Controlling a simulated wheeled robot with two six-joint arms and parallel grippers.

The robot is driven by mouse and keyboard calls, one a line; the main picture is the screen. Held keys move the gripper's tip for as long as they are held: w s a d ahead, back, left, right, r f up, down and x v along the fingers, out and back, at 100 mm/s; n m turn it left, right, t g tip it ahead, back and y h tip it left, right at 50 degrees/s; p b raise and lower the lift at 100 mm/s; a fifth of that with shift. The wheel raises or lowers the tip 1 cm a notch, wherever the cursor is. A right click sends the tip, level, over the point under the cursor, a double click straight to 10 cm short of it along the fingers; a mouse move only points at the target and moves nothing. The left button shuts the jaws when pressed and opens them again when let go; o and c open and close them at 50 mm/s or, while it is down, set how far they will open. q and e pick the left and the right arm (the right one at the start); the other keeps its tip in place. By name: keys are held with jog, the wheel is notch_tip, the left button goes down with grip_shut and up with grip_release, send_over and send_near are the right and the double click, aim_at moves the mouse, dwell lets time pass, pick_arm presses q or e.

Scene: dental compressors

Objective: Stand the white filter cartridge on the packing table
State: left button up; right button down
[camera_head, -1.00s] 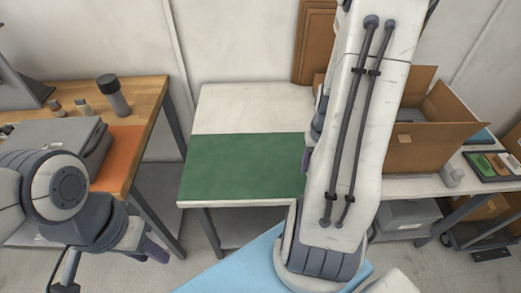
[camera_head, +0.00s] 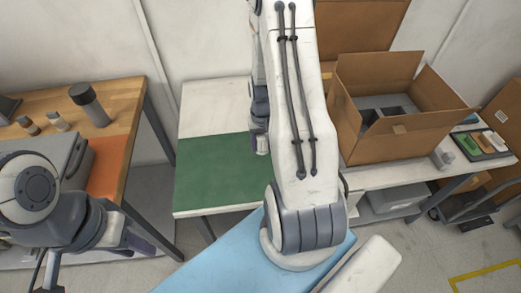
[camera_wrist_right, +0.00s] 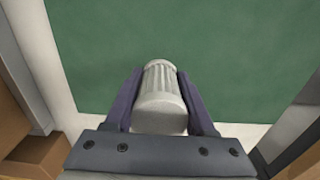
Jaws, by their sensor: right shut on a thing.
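The white filter cartridge (camera_wrist_right: 160,95), a ribbed pale cylinder, is between the fingers of my right gripper (camera_wrist_right: 160,74) in the right wrist view. The gripper is shut on it. The green mat (camera_wrist_right: 225,60) fills the view behind it; I cannot tell the gap between them. In the head view the table with the green mat (camera_head: 215,185) and white top (camera_head: 212,105) stands in the middle. My right arm covers its right part and hides the cartridge. My left gripper (camera_head: 140,240) hangs at the lower left, by the wooden bench; its jaw opening is unclear.
An open cardboard box (camera_head: 385,145) stands right of my right arm, with a small pale cylinder (camera_head: 443,158) and a dark tray (camera_head: 482,146) beside it. The wooden bench (camera_head: 125,95) at left carries bottles and a grey case (camera_head: 55,155). The visible green mat is clear.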

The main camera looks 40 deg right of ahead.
aim_at(261, 158)
jog(key=shift+w+a+f, duration=0.1)
jog(key=shift+w+f, duration=0.1)
jog(key=shift+w, duration=0.05)
jog(key=shift+f, duration=0.35)
jog(key=shift+f+p, duration=0.35)
jog(key=shift+f, duration=1.25)
jog(key=shift+f, duration=0.1)
jog(key=shift+f, duration=0.15)
jog(key=shift+c, duration=1.2)
grip_release()
jog(key=shift+r, duration=0.2)
notch_tip(261, 158, up, 12)
jog(key=shift+r+b, duration=0.1)
jog(key=shift+b, duration=0.55)
